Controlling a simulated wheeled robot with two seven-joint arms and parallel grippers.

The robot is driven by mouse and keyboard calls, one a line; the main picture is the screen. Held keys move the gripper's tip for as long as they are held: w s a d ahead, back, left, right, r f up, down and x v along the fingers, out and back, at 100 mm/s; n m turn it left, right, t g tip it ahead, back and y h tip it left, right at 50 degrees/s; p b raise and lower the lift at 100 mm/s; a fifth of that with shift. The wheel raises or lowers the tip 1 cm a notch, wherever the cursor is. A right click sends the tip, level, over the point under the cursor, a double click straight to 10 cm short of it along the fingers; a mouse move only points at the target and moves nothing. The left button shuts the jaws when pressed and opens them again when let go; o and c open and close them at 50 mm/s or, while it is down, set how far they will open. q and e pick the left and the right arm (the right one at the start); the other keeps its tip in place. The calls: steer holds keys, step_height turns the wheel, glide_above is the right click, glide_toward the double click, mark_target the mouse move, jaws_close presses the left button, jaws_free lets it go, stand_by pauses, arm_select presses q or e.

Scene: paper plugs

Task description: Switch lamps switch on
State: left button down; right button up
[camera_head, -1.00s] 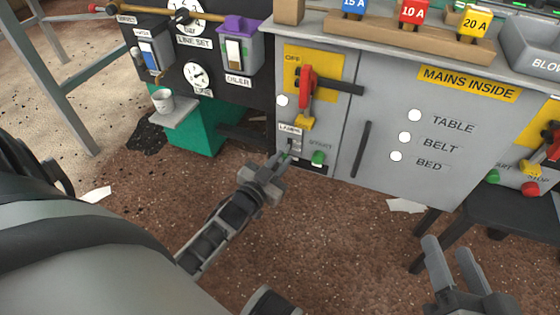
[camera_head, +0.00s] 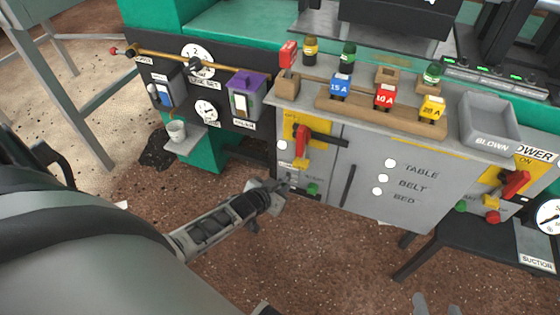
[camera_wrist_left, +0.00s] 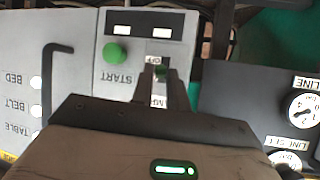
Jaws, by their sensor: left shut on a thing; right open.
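The lamps switch (camera_head: 289,178) sits low on the left of the grey cabinet, under the red-handled lever and left of the green START button (camera_head: 312,188). My left gripper (camera_head: 284,184) reaches it from the lower left and partly covers it. In the left wrist view, my left gripper (camera_wrist_left: 162,73) is shut on the small switch lever, with a bit of green between its fingertips. The fingers hide most of the label, so the lever's exact position is hard to tell. My right gripper (camera_head: 437,303) is open at the bottom edge, mostly cut off.
The red-handled lever (camera_head: 302,143) stands just above the switch. A black bar handle (camera_head: 348,185) is to its right, with TABLE, BELT and BED lights beyond. Coloured plugs stand on the cabinet top. A cup (camera_head: 177,131) sits on a small shelf at the left.

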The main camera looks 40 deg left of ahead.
arm_select(q)
steer(key=shift+w+a+r+g+p, duration=0.15)
steer(key=shift+r+g+p, duration=0.25)
steer(key=shift+r+p, duration=0.25)
steer(key=shift+w+r+g+p, duration=0.1)
steer(key=shift+w+g+p, duration=0.05)
steer(key=shift+g+p, duration=0.55)
steer(key=shift+w+a+r+g+p, duration=0.1)
steer(key=shift+g+p, duration=0.4)
steer(key=shift+g, duration=0.1)
arm_select(e)
steer(key=shift+s+d+r, duration=0.1)
steer(key=shift+d+r, duration=0.1)
steer(key=shift+r, duration=1)
steer(key=shift+d+r, duration=0.2)
steer(key=shift+r, duration=0.95)
arm_select(q)
steer(key=shift+n+h, duration=0.3)
steer(key=c, duration=1.4)
jaws_free()
steer(key=shift+o, duration=0.2)
